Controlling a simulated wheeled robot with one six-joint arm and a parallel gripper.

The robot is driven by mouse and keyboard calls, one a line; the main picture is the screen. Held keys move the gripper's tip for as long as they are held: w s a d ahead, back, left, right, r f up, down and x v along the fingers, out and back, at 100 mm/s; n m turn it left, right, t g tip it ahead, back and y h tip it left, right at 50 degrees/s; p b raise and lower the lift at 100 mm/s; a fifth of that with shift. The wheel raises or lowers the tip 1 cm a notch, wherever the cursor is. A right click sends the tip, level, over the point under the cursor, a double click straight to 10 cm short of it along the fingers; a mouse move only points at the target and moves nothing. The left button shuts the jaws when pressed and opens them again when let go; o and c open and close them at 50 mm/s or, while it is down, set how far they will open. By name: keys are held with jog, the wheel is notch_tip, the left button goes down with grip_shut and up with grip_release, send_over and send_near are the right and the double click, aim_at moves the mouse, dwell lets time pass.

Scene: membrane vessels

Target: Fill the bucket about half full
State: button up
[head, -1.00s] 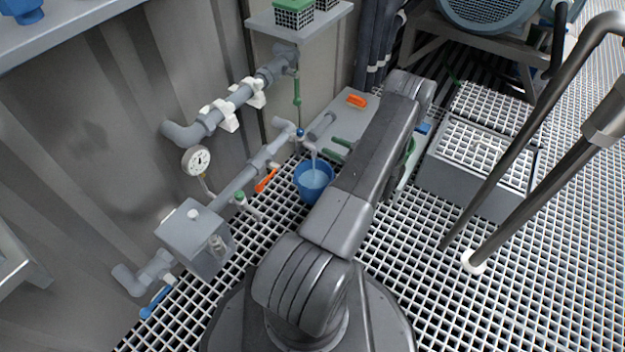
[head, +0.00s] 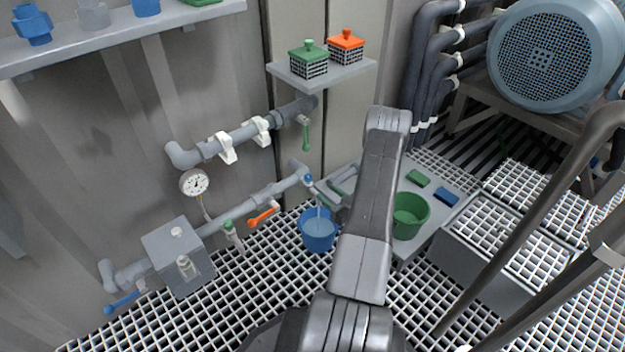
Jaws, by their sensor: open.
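The blue bucket (head: 317,238) stands upright on the grating under the blue-marked outlet (head: 308,180). A thin stream of water (head: 319,208) falls from the outlet into it. Pale water shows inside below the rim; its exact depth is hard to tell. An orange lever (head: 262,217) sits on the same pipe, left of the bucket. My gripper (head: 338,184) seems to show only in part, left of my forearm and just right of the outlet. Its fingers look apart and hold nothing visible; the rest is hidden behind my arm.
A green bucket (head: 410,214) stands on the low grey bench (head: 433,222), near green (head: 418,178) and blue (head: 447,196) blocks. A gauge (head: 195,183), a green lever (head: 305,135) and a blue lever (head: 122,302) are along the pipework. Steel rails (head: 520,220) cross the right side.

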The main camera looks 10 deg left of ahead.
aim_at(311, 180)
jog(key=b+x, duration=0.2)
jog(key=x, duration=0.7)
jog(key=shift+w+a+f+b, duration=0.1)
jog(key=shift+w+a+b, duration=0.2)
jog(key=shift+b, duration=0.1)
jog(key=shift+w+a, duration=0.35)
jog(key=shift+a, duration=0.15)
jog(key=c, duration=0.9)
jog(key=shift+c, duration=0.2)
jog(key=shift+m+t+h, duration=0.3)
jog(key=shift+t, duration=0.1)
jog(key=m+t+h, duration=0.4)
jog(key=h, duration=0.1)
jog(key=shift+s+a, duration=0.1)
jog(key=shift+a, duration=0.05)
jog(key=m+t+h, duration=0.1)
jog(key=m+h, duration=0.2)
jog(key=h, duration=0.2)
jog(key=m+t+h, duration=0.1)
jog(key=m+h, duration=0.2)
jog(key=h, duration=0.2)
jog(key=shift+m, duration=0.4)
